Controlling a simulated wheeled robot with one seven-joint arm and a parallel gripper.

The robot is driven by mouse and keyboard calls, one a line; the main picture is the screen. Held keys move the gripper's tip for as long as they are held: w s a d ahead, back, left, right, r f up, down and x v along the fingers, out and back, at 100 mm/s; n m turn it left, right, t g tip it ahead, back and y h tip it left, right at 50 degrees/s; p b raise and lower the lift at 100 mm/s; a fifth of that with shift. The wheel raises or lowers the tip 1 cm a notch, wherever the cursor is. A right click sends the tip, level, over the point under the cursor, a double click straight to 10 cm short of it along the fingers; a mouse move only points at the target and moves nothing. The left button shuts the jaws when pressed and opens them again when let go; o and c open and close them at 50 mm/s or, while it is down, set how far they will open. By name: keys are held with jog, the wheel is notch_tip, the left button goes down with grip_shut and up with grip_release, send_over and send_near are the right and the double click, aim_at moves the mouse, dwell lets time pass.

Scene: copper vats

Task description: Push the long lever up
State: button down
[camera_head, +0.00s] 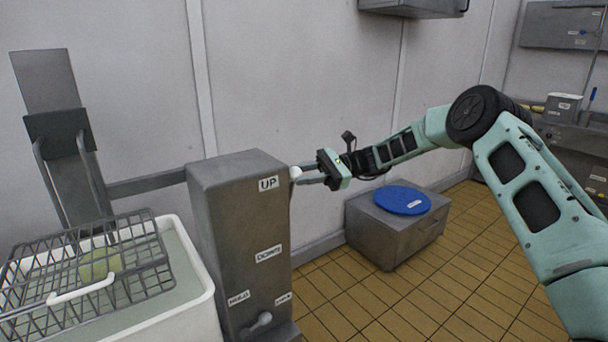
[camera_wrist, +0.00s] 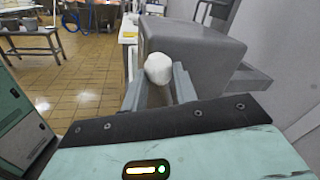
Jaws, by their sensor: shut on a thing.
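The long lever shows only as a white knob (camera_head: 295,173) at the right side of the grey metal column (camera_head: 232,230), level with the "UP" label (camera_head: 268,184). The wrist view shows the same white knob (camera_wrist: 158,68) between my two grey fingers. My gripper (camera_head: 302,173) reaches in from the right and is shut on the knob. The rest of the lever is hidden by the column and my fingers. The "DOWN" label (camera_head: 268,254) sits lower on the column face.
A short lever (camera_head: 256,323) sits low on the column, beside smaller labels. A wire basket (camera_head: 140,262) hangs at a white vat (camera_head: 205,302) on the left. A grey box (camera_head: 380,239) with a blue round lid (camera_head: 402,199) stands behind my arm. Tiled floor lies open at the right.

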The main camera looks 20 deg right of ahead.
jog(key=shift+w+a+r+m+p, duration=0.2)
jog(key=shift+w+m+p, duration=0.15)
jog(key=shift+w+p, duration=0.2)
jog(key=shift+w+a+r+m+p, duration=0.15)
jog(key=shift+w+m+p, duration=0.15)
jog(key=shift+w+p, duration=0.15)
jog(key=shift+w+a+r+m+p, duration=0.1)
jog(key=shift+w+r+m+p, duration=0.1)
jog(key=shift+w+m+p, duration=0.3)
jog(key=shift+w, duration=0.1)
jog(key=c, duration=1.1)
grip_release()
jog(key=w+d+b, duration=0.1)
jog(key=d+b, duration=0.2)
jog(key=d, duration=1.4)
jog(key=shift+w+d+r, duration=0.15)
jog(key=shift+w+r, duration=0.15)
jog(key=shift+w, duration=0.1)
